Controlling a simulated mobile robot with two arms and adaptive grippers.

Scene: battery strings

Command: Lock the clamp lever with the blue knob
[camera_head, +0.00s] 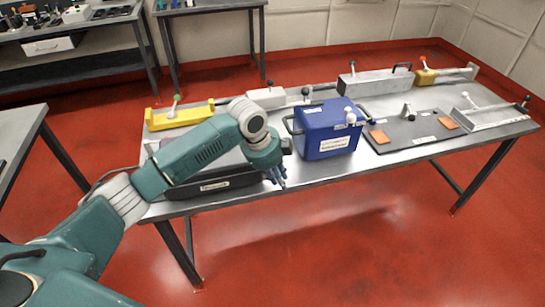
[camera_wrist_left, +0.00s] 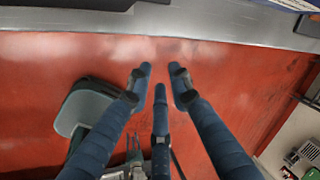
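My left gripper (camera_head: 278,178) hangs just off the table's front edge, left of the blue case. In the left wrist view its blue fingers (camera_wrist_left: 160,74) are spread with nothing between them, over the red floor. Several small levers with knobs stand on the table. Other knobs look green, red or white. My left arm hides part of the table's left side. My right gripper is not in view.
The blue case (camera_head: 325,128) stands near the front edge of the metal table (camera_head: 385,158). A yellow fixture (camera_head: 180,117) stands left, a dark board (camera_head: 412,132) with orange pads right. A dark tray (camera_head: 215,185) lies under my arm. The floor in front is clear.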

